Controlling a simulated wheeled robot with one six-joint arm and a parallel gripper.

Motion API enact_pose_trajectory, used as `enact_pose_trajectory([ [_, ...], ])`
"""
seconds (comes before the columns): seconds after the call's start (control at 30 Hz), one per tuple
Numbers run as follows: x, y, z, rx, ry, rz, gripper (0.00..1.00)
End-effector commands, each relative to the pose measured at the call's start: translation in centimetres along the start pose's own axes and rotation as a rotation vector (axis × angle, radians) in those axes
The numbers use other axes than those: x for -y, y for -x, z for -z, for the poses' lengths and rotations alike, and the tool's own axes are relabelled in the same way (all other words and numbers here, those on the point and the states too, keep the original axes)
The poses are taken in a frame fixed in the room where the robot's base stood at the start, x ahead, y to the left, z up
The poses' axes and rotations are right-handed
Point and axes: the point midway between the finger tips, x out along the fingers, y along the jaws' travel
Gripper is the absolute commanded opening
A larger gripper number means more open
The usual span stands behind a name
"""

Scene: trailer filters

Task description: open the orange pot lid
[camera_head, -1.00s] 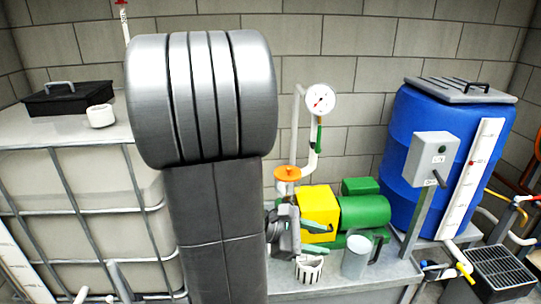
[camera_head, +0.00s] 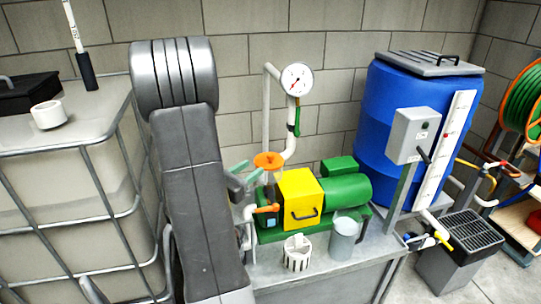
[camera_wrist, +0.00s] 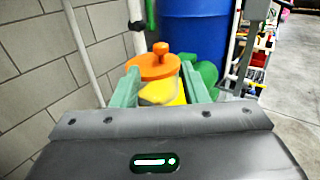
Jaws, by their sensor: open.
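The orange pot lid (camera_head: 268,160) is a round disc with a knob on top. It sits on a small clear pot beside the yellow pump housing (camera_head: 300,197). In the wrist view, the lid (camera_wrist: 153,68) appears between and beyond my fingertips, with its knob upright. The pot's pale, see-through body (camera_wrist: 160,93) shows below it. My gripper (camera_head: 238,173) is open and empty, just left of the lid at about its height in the head view. The wrist view shows its two green fingers (camera_wrist: 160,72) spread either side of the lid. Contact cannot be told.
A pipe with a pressure gauge (camera_head: 297,80) rises behind the lid. The green motor (camera_head: 345,190), a clear jug (camera_head: 343,238) and a white slotted basket (camera_head: 297,253) stand nearby on the grey bench. A blue barrel (camera_head: 385,125) stands right; a caged white tank (camera_head: 60,190) stands left.

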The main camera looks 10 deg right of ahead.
Motion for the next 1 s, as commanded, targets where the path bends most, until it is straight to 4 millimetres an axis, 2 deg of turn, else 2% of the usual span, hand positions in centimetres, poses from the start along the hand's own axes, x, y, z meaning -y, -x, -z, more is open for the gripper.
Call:
enact_pose_trajectory([
  [0.5, 0.1, -8.1, -0.1, 0.000, -0.001, 0.004, 0.40],
  [0.7, 0.1, -9.5, 0.0, 0.000, 0.000, 0.002, 0.40],
  [1.0, 0.1, -9.7, 0.0, 0.000, 0.000, 0.001, 0.40],
])
